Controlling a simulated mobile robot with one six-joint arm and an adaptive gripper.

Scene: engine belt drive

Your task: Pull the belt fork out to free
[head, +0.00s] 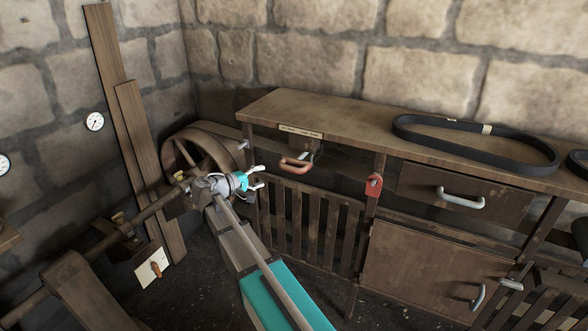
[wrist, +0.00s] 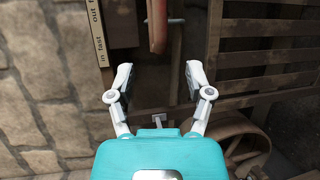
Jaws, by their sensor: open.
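The belt fork's copper-brown handle (head: 296,164) sticks out from the front of the wooden bench, below a small label plate (head: 300,131). In the wrist view the handle (wrist: 157,25) is at the top centre and cut off by the frame edge. The label (wrist: 98,30) beside it reads "in fast" and "out" with the rest cut off. My gripper (head: 258,177) is open and empty, left of the handle in the head view. In the wrist view my gripper (wrist: 159,78) has its fingers spread, with the handle ahead, apparently untouched. The fork's inner end is hidden.
A spoked wheel (head: 189,158) and shaft stand left of the bench. A slatted gate (head: 300,215) is below the handle. A red tag-like latch (head: 374,186) hangs on the bench post. A black belt (head: 420,137) lies on the bench top. A drawer (head: 440,193) is at right.

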